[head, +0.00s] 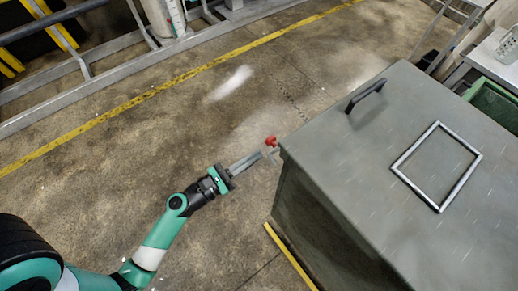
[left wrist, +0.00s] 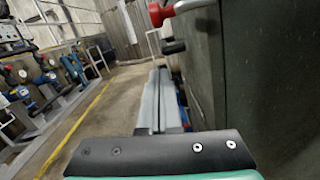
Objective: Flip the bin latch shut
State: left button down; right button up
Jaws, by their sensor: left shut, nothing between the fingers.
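The bin (head: 345,145) is a large grey metal box with a flat lid on the right of the head view. Its latch (head: 271,141) shows as a small red-tipped part at the bin's near left corner. In the left wrist view the latch (left wrist: 158,14) has a red knob on a silver lever, with a black part below it, beside the dark bin wall (left wrist: 260,80). My left gripper (head: 262,154) is shut and empty, its fingertips close to the latch. In the left wrist view the gripper (left wrist: 160,75) lies below the red knob; contact cannot be told.
A black handle (head: 365,95) and a metal rectangular frame (head: 436,166) are on the lid. Concrete floor with a yellow line (head: 150,97) is open left of the bin. Pipes and metal frames (left wrist: 50,85) stand farther left. A green crate (head: 490,103) is behind the bin.

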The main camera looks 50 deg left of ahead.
pick_arm(q)
jog(key=shift+w+d+r+p, duration=0.15)
jog(key=shift+w+r+p, duration=0.2)
jog(key=shift+r, duration=0.35)
jog(key=shift+w+d+r+p, duration=0.1)
jog(key=shift+w+r+p, duration=0.2)
jog(key=shift+r+p, duration=0.3)
jog(key=shift+w+d+r+p, duration=0.15)
jog(key=shift+w+r+p, duration=0.15)
jog(key=shift+r, duration=0.45)
